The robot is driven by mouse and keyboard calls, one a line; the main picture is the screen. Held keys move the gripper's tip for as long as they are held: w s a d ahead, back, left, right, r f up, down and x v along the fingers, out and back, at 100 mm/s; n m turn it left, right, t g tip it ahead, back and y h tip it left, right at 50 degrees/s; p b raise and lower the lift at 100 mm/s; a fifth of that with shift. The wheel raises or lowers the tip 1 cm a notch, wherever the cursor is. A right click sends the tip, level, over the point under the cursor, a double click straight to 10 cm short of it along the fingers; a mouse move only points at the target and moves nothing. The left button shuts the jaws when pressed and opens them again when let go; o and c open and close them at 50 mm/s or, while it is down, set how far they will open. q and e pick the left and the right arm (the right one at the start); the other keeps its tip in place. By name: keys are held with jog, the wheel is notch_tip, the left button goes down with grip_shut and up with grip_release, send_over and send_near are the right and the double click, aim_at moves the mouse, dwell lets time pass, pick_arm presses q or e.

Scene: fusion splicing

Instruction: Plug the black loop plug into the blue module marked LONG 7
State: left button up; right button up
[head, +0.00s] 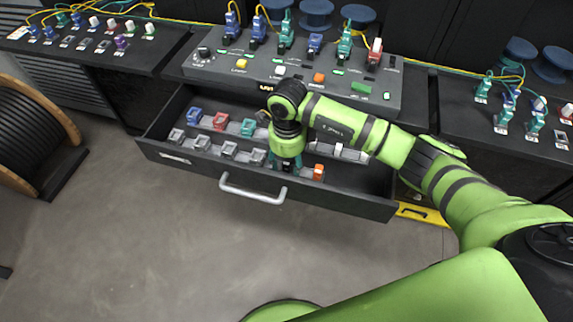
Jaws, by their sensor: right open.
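My right gripper (286,166) points down into the open drawer (165,149), near its middle; it is open, and its fingers are mostly hidden under the wrist. Several small plugs and caps lie in the drawer, among them a blue one (194,115). I cannot pick out the black loop plug; it may be under my gripper or too dark to see. Blue modules stand on the console's back edge: one at the left (232,25), one beside it (258,30) and a shorter one (315,44). Their markings are too small to read, so I cannot tell which is LONG 7. My left gripper is out of view.
The console (210,68) stands right behind the drawer. The drawer's handle (252,192) sticks out in front. An orange piece (319,172) lies right of my gripper. Side benches hold more modules, at left (100,50) and right (460,120). A cable reel (35,135) stands at left.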

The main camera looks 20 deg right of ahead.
aim_at(287, 161)
jog(key=shift+c, duration=0.4)
grip_shut()
jog(key=shift+r, duration=0.15)
jog(key=shift+r+p, duration=1.85)
jog(key=shift+r, duration=1.05)
